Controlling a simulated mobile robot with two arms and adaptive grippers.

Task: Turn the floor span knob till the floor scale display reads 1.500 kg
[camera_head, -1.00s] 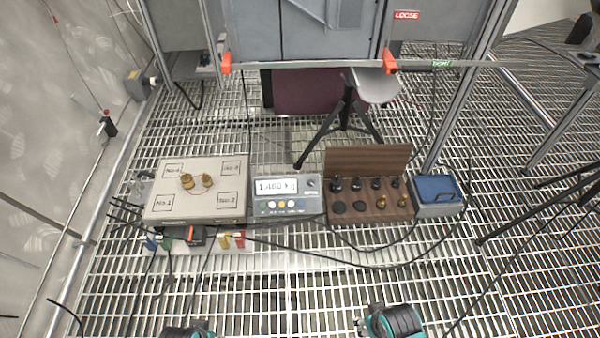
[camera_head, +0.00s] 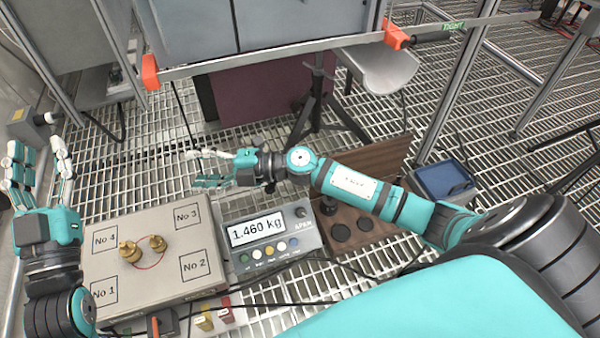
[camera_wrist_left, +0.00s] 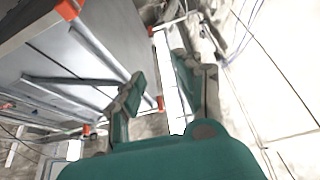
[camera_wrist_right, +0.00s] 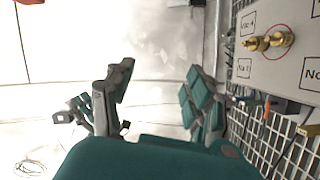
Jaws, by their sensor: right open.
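The floor scale display (camera_head: 257,230) reads 1.460 kg on a grey indicator box. A small dark round knob (camera_head: 300,212) sits at the indicator's upper right; I cannot read its label. The scale platform (camera_head: 140,285) is left of the indicator, with two brass weights (camera_head: 143,248) on it, which also show in the right wrist view (camera_wrist_right: 268,41). My right gripper (camera_head: 198,169) is open and empty, pointing left above the grating, beyond the platform and indicator. My left gripper (camera_head: 38,158) is open and empty, fingers up, at the platform's left.
A wooden weight box (camera_head: 350,222) is partly hidden behind my right arm. A blue-lidded case (camera_head: 443,180) stands right of it. Cables and coloured connectors (camera_head: 205,317) lie at the platform's front.

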